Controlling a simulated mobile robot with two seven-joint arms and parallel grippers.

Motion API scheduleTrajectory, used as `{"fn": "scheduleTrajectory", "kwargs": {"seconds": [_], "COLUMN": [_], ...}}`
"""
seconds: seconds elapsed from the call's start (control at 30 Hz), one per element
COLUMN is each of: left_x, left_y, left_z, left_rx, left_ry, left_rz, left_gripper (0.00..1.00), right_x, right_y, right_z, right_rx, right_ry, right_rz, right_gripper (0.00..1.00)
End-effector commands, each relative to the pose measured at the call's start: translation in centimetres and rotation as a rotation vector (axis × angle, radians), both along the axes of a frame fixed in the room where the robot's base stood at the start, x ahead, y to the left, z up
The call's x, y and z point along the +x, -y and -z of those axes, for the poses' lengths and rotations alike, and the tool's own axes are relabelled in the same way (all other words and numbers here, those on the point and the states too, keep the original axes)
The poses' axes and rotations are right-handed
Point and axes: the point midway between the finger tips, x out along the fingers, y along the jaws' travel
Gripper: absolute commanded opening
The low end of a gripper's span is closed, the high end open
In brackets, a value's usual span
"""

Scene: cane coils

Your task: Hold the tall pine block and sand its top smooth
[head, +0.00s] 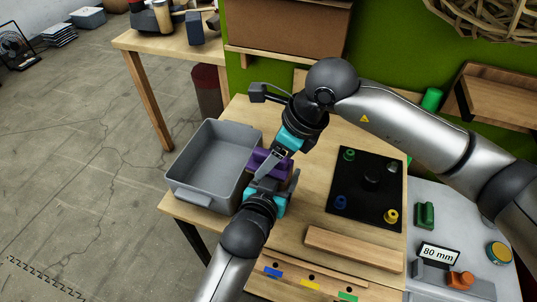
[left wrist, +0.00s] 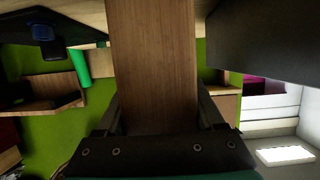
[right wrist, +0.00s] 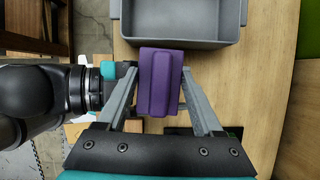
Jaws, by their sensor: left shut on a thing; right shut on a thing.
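The tall pine block (left wrist: 152,60) stands between the fingers of my left gripper in the left wrist view. My left gripper (head: 272,180) is shut on it beside the grey bin. In the head view the grippers and the purple block hide the pine block. My right gripper (head: 270,160) is shut on a purple block (right wrist: 158,85), just above my left gripper; it also shows in the head view (head: 262,157). From above, the purple block covers the pine block's top. I cannot tell whether they touch.
A grey bin (head: 178,187) stands close on the left. A black board (head: 360,207) with coloured knobs and a flat wooden plank (head: 353,249) lie to the right. An "80 mm" sign (head: 438,254) stands on the grey surface at lower right.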

Motion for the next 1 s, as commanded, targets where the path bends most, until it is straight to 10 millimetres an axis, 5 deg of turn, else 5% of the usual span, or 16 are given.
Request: {"fn": "scheduleTrajectory", "kwargs": {"seconds": [0.03, 1.0], "left_x": [0.3, 0.3], "left_y": [-1.4, -1.4], "left_z": [0.6, 0.7], "left_rx": [0.009, 0.013], "left_ry": [-0.013, -0.016], "left_rz": [-0.025, -0.024], "left_gripper": [0.34, 0.34], "right_x": [-0.3, -1.1], "right_y": [0.8, 2.6], "right_z": [0.4, 0.1], "right_rx": [-0.027, -0.026], "right_ry": [-0.014, -0.017], "right_rz": [-0.002, -0.007], "right_gripper": [0.10, 0.10]}}
